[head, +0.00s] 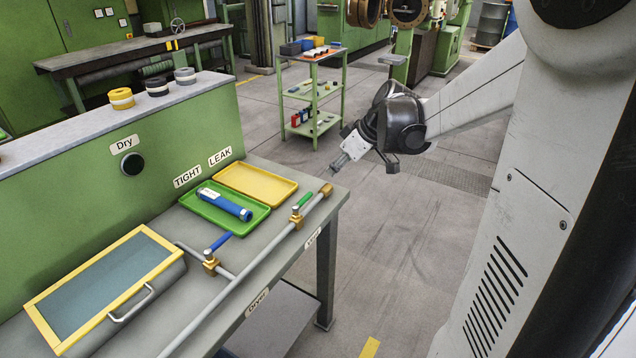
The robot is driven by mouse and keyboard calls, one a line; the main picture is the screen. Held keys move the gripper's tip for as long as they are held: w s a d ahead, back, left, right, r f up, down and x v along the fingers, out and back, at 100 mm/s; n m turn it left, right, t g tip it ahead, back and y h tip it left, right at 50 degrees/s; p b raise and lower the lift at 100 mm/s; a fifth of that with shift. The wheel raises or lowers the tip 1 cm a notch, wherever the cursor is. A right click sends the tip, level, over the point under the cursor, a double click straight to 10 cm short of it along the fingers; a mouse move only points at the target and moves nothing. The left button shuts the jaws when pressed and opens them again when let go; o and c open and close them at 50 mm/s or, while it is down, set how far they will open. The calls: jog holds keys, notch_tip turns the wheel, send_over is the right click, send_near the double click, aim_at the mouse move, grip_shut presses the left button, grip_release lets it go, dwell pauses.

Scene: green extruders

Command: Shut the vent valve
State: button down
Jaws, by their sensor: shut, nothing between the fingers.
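Two brass valves sit on the grey pipework on the bench. The one nearer the bench's right end has a green handle (305,200) that lies roughly along its pipe; a small label (313,237) below it on the bench edge is too small to read surely. The other has a blue handle (220,241) that lies across its branch pipe. My gripper (336,165) is shut and empty. It hangs in the air, above and to the right of the green-handled valve in the picture, apart from it.
A yellow-framed box (151,317) with a metal handle stands on the bench. A green tray (257,219) holds a blue cylinder (225,204); a yellow tray (282,187) behind it is empty. A green trolley (316,97) stands behind. Floor right of the bench is clear.

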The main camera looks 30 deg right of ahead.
aim_at(305, 197)
jog(key=x, duration=1.3)
jog(key=shift+f+b, duration=0.3)
jog(key=shift+w+a, duration=0.2)
